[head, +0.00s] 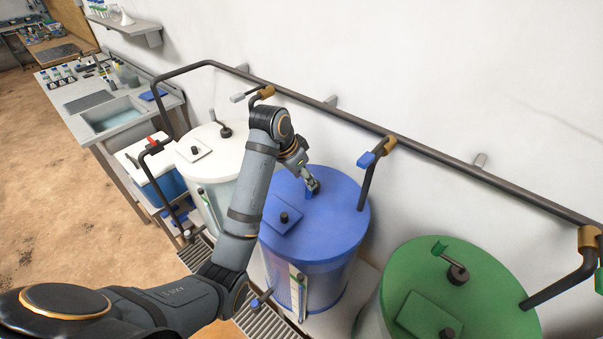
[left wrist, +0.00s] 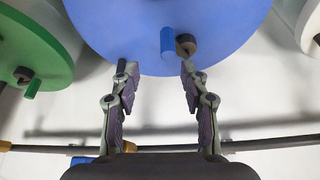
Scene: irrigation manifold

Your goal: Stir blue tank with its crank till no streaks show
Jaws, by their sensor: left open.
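The blue tank (head: 340,225) stands in the middle of the head view, with a flat blue lid and a square hatch (head: 283,217). Its crank has a blue upright handle (left wrist: 168,43) beside a dark hub (left wrist: 186,44) on the lid. My left gripper (head: 308,184) is over the lid, right at the crank, and hides most of it in the head view. In the left wrist view its jaws (left wrist: 158,72) are open and empty, with the handle just beyond the fingertips and between their lines. My right gripper is out of view.
A white tank (head: 225,150) stands to the left and a green tank (head: 480,300) to the right, each with its own crank. A dark pipe (head: 330,108) with valves runs along the wall behind the tanks. A sink bench (head: 110,115) is farther left.

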